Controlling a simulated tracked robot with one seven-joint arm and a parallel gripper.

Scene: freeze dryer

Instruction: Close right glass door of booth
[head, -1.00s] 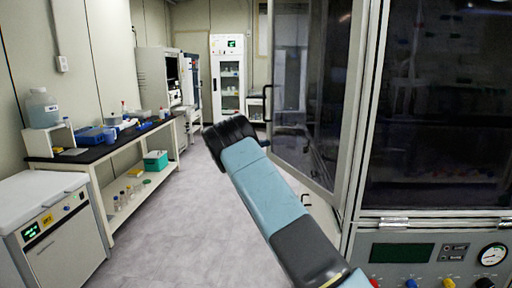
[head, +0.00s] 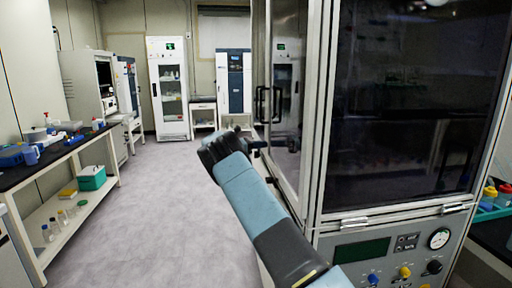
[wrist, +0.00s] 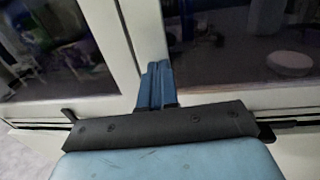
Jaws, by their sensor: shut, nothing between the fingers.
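The booth's right glass door (head: 286,95) is a tall glass panel in a pale frame on the booth's side face, left of the corner post in the head view. It looks almost flush with that face; a small remaining gap cannot be ruled out. Two dark handles (head: 277,104) stand close together at its far edge. My gripper (head: 256,143) is below the handles, its fingertips at the door. In the wrist view my gripper (wrist: 155,85) is shut and empty, its blue fingers pointing at the pale door frame (wrist: 141,30). Contact cannot be told.
The booth's front glass (head: 415,100) and control panel (head: 395,258) are at the right. A bench (head: 62,150) with bottles and boxes runs along the left. A white cabinet (head: 168,88) stands at the back. The grey floor (head: 160,215) between is clear.

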